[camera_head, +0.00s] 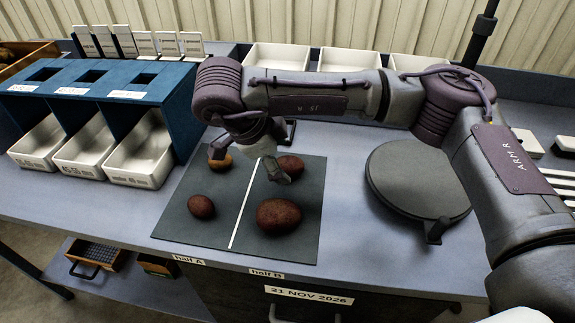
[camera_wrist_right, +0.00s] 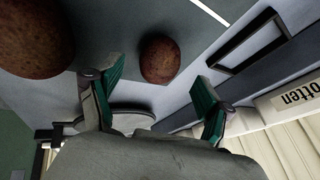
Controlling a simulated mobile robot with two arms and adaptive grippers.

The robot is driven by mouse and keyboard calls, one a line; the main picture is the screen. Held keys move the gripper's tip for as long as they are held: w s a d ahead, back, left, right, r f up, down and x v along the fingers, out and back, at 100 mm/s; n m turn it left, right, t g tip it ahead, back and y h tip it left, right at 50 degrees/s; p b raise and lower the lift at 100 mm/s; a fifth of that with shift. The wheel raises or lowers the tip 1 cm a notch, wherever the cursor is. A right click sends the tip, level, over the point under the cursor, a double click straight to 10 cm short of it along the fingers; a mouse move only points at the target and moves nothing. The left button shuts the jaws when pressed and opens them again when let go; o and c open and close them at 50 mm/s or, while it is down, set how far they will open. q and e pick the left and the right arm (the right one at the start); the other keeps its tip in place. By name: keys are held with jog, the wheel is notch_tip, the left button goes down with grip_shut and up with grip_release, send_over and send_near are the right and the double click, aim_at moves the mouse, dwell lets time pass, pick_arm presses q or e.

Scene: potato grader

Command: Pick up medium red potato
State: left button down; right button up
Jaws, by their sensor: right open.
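The medium red potato (camera_head: 290,165) lies on the right half of the dark mat (camera_head: 180,227), behind the large red potato (camera_head: 278,215). My right gripper (camera_head: 247,161) is open above the mat, its fingers spread across the white dividing line. In the right wrist view, a reddish potato (camera_wrist_right: 159,59), apparently the medium one, shows between and beyond the green-padded fingertips (camera_wrist_right: 158,80), with nothing gripped. The large potato (camera_wrist_right: 35,35) fills that view's upper left corner. My left gripper is not in view.
A blue stand (camera_head: 100,80) with white labelled bins (camera_head: 140,158) is at left. White trays (camera_head: 277,57) line the back. A round grey plate (camera_head: 417,180) is right of the mat.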

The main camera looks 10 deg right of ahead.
aim_at(283, 162)
jog(key=x, duration=0.3)
jog(key=shift+f, duration=0.15)
jog(key=shift+c, duration=0.3)
jog(key=c, duration=1.2)
